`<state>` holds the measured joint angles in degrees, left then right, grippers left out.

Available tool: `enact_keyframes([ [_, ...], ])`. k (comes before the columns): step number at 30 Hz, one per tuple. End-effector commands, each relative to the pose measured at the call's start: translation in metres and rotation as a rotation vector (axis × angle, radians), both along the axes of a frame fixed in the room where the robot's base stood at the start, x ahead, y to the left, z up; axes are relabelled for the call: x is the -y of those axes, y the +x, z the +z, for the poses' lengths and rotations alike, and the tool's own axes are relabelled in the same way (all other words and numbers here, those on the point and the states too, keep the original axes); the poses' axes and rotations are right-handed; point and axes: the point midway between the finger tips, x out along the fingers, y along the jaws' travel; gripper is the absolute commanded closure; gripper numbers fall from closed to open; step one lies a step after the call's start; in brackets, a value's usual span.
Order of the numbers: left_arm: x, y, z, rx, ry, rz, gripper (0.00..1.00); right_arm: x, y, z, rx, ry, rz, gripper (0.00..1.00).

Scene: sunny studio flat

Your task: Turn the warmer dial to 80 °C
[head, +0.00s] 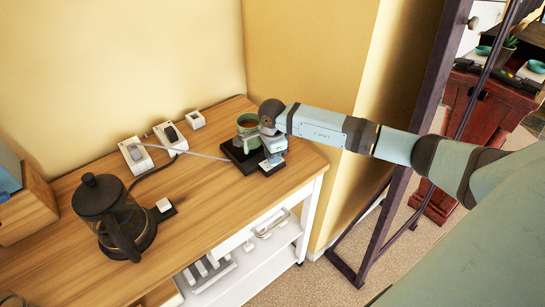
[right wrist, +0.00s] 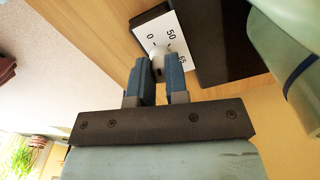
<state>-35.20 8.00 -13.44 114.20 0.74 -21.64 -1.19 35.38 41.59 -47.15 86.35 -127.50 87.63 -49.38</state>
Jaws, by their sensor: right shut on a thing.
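The warmer (head: 235,156) is a flat black plate at the right end of the wooden counter, with a green mug (head: 246,126) on it. In the right wrist view, its white dial face (right wrist: 187,36) shows the marks 0, 50 and 65; other marks are hidden by my fingers. My right gripper (right wrist: 161,72) is shut on the small pale dial knob (right wrist: 159,50), with one blue finger on each side. In the head view my right gripper (head: 272,157) covers most of the dial. I cannot tell the dial's exact setting. My left gripper is not in view.
A black coffee press (head: 113,220) stands at the left on the counter (head: 215,205). Several white switch boxes (head: 136,155) line the wall, with a cable (head: 200,155) running toward the warmer. A dark metal frame (head: 428,110) stands right of the counter.

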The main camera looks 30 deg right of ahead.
Motion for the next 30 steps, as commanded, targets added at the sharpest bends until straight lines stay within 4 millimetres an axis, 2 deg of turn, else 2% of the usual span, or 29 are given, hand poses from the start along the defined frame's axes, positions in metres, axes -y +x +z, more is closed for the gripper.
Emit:
enact_keyframes([
  [12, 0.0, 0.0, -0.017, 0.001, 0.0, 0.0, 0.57, 0.001, 0.002, -0.001, 0.002, -0.001, -0.392, 1.0],
  [30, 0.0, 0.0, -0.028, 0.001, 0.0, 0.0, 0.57, 0.003, 0.003, 0.0, 0.002, -0.001, -0.963, 1.0],
])
